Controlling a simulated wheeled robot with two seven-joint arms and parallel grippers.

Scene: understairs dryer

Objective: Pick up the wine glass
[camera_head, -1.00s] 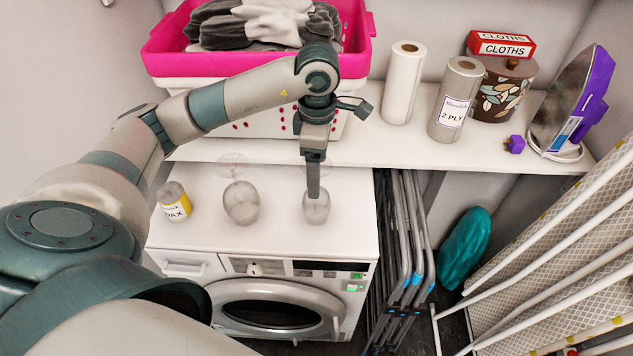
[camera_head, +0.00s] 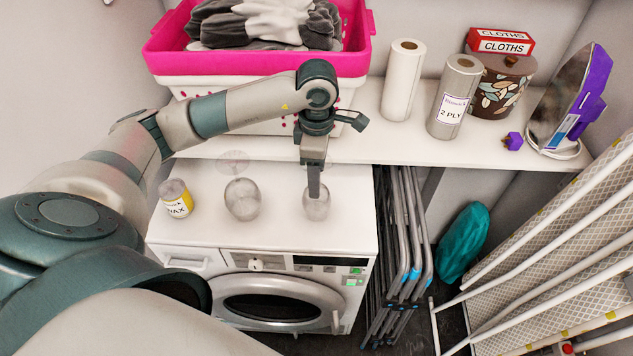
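Two transparent greyish glasses stand on the white dryer top: a left glass (camera_head: 242,200) and a right glass (camera_head: 317,209). A faint clear disc shows just behind the left one; I cannot tell which parts are bowl, stem or foot. My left gripper (camera_head: 314,190) points down at the right glass, its visible finger overlapping the glass in the picture. The fingers line up edge-on, so their opening and any contact are hidden. My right gripper is out of view.
A wax jar (camera_head: 176,199) stands left of the glasses. The shelf (camera_head: 400,150) behind holds a pink-and-white laundry basket (camera_head: 160,65), paper rolls (camera_head: 403,82), a pot and an iron. Folded racks (camera_head: 405,250) stand right of the dryer (camera_head: 350,235). The dryer's front right top is clear.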

